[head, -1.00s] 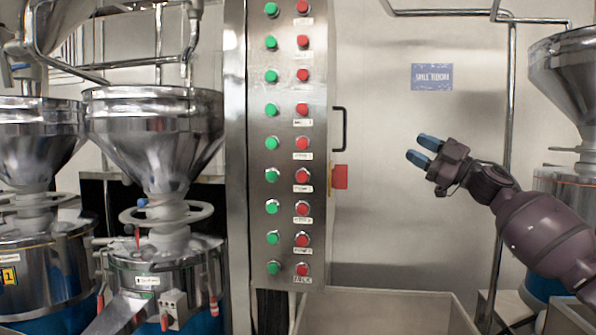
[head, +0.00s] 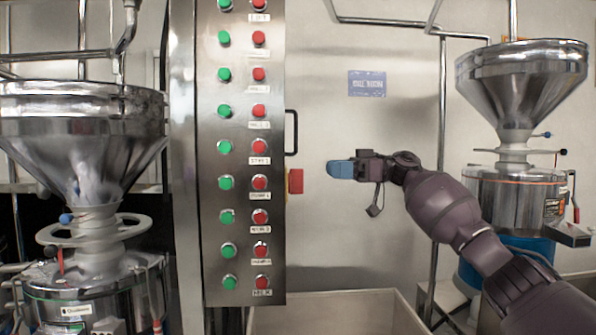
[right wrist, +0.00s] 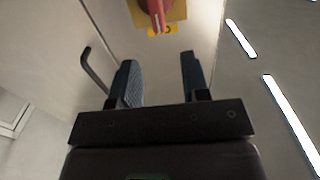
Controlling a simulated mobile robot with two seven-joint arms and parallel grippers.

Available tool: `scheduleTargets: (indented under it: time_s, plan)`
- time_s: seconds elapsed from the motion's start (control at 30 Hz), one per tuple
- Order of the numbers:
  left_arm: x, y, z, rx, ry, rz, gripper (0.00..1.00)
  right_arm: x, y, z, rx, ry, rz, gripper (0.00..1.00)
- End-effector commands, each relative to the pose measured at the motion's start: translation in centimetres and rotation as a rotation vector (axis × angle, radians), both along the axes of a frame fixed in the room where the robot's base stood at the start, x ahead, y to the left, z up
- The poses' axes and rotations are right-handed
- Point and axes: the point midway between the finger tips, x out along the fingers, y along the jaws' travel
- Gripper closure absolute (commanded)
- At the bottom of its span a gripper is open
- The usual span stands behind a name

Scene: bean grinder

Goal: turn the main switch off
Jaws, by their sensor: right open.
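The main switch (head: 296,181) is a red handle on a yellow plate, on the right side face of the steel control cabinet. In the right wrist view the red switch (right wrist: 152,12) shows at the top with its yellow plate (right wrist: 175,14), beyond the fingertips. My right gripper (head: 341,169) is to the right of the switch, apart from it and at about its height. In the right wrist view the gripper (right wrist: 158,75) is open, with nothing between its two blue-tipped fingers. My left gripper is not in view.
The cabinet front (head: 240,200) carries green and red button columns. A black door handle (head: 291,132) juts out just above the switch. A pale bin (head: 340,312) stands below. Steel grinders with funnels stand at the left (head: 80,120) and right (head: 520,85).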

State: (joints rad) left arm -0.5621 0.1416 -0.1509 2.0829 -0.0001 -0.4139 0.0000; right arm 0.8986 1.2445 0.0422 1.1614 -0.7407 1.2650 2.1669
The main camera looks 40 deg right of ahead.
Motion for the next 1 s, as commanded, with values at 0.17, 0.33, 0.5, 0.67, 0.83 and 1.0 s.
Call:
scheduleTargets:
  time_s: [0.17, 0.33, 0.5, 0.67, 0.83, 1.0]
  plan:
    - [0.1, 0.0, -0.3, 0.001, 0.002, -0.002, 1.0, 1.7, 2.8, -0.1, 0.001, -0.002, 0.003, 0.57]
    - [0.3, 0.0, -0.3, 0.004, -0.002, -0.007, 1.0, 3.2, 5.2, -0.1, 0.001, -0.003, 0.002, 0.57]
    - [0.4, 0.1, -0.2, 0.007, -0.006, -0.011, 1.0, 4.2, 6.8, -0.1, 0.001, -0.003, 0.001, 0.57]
    - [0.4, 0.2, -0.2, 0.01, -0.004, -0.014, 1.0, 4.6, 7.5, 0.0, 0.0, -0.002, -0.001, 0.57]
    - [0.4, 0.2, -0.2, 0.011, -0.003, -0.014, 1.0, 4.7, 7.7, 0.0, 0.001, -0.003, -0.001, 0.57]
    - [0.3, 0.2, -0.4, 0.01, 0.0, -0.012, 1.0, 4.7, 7.7, 0.0, 0.001, -0.003, -0.001, 0.62]
